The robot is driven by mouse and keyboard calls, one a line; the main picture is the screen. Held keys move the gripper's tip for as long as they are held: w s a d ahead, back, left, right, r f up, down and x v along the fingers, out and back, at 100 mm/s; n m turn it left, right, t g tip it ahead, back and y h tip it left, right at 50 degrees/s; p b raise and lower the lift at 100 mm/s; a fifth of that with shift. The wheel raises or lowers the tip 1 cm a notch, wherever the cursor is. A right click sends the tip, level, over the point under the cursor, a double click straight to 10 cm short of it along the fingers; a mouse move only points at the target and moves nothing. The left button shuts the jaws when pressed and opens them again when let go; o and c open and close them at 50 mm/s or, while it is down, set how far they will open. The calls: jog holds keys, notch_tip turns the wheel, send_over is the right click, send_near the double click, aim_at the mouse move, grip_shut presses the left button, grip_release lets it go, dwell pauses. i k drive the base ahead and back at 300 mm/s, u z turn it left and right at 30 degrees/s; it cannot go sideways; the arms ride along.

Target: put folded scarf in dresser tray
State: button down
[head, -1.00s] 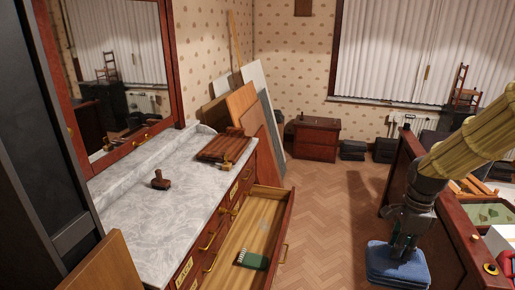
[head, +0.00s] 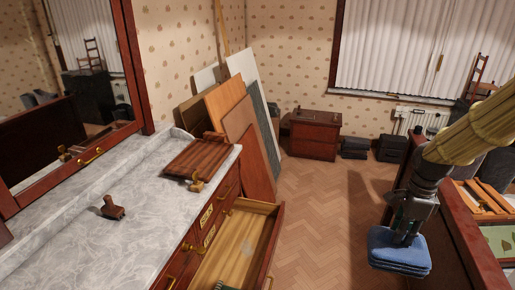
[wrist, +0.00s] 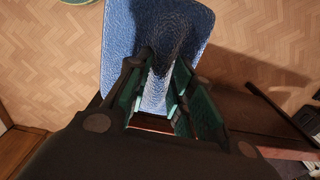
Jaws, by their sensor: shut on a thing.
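A blue folded scarf (head: 399,254) hangs from my gripper (head: 404,236), at the right of the head view and above the wooden floor. In the wrist view, the scarf (wrist: 188,40) is pinched between the green-padded fingers of my gripper (wrist: 165,95), and the fingers hide part of it. The dresser tray (head: 202,158) looks like a flat, dark brown wooden tray with striped slats. It lies on the far end of the marble dresser top, well to the left of my gripper. No scarf is on it.
The marble dresser top (head: 80,240) also bears a small brown wooden object (head: 113,208). A dresser drawer (head: 240,245) stands open below the tray. Boards (head: 240,125) lean against the wall behind. Dark wooden furniture (head: 455,225) is close to my gripper's right. Floor between is clear.

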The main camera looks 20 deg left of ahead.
aim_at(195, 166)
jog(key=i, duration=2.85)
jog(key=u, duration=3.05)
